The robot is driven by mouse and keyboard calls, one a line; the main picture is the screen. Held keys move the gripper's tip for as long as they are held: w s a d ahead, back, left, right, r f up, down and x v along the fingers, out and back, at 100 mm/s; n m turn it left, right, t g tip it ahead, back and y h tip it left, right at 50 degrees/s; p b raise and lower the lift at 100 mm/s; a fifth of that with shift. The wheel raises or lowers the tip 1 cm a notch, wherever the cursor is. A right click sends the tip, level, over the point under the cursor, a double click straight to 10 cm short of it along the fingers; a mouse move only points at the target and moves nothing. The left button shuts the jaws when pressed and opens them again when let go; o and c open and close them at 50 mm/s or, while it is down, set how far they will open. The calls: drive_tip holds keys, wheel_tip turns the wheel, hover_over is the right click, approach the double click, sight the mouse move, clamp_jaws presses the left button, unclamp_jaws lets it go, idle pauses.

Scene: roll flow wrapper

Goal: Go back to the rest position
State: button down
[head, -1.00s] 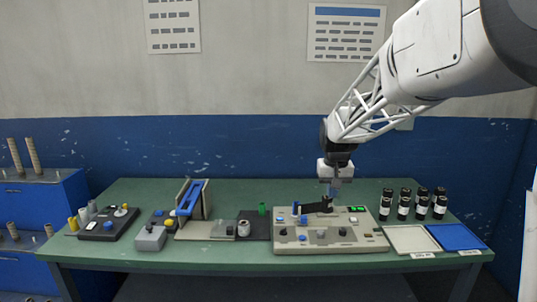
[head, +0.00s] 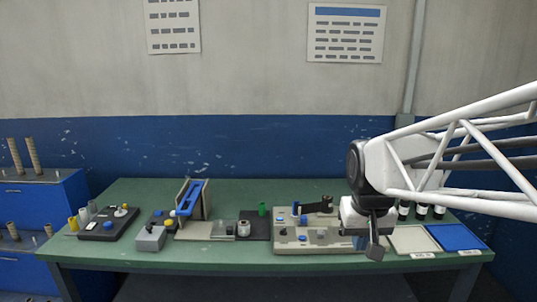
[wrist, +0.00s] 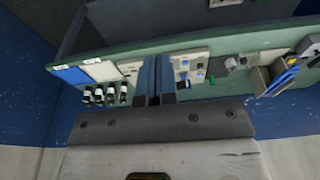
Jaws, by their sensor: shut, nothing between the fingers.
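My gripper (head: 376,250) is in the head view, in front of the right end of the beige machine (head: 300,246) and left of the white tray (head: 408,240). It is empty, its fingers shut together, and held clear of the table. In the wrist view my gripper (wrist: 154,98) points toward the bench, its two dark fingers side by side. The arm hides the right part of the machine and some of the dark bottles (head: 421,211).
The green table (head: 135,258) holds a blue tray (head: 456,237) at the right. A blue-handled device (head: 190,198), a grey box (head: 150,238) and a dark control box (head: 108,225) stand left. The wall behind carries two posters (head: 345,33).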

drive_tip(key=s+f, duration=0.4)
drive_tip(key=s, duration=1)
drive_tip(key=shift+s+f+t, duration=0.15)
drive_tip(key=shift+s+t, duration=0.15)
drive_tip(key=shift+s, duration=0.1)
idle(1.1)
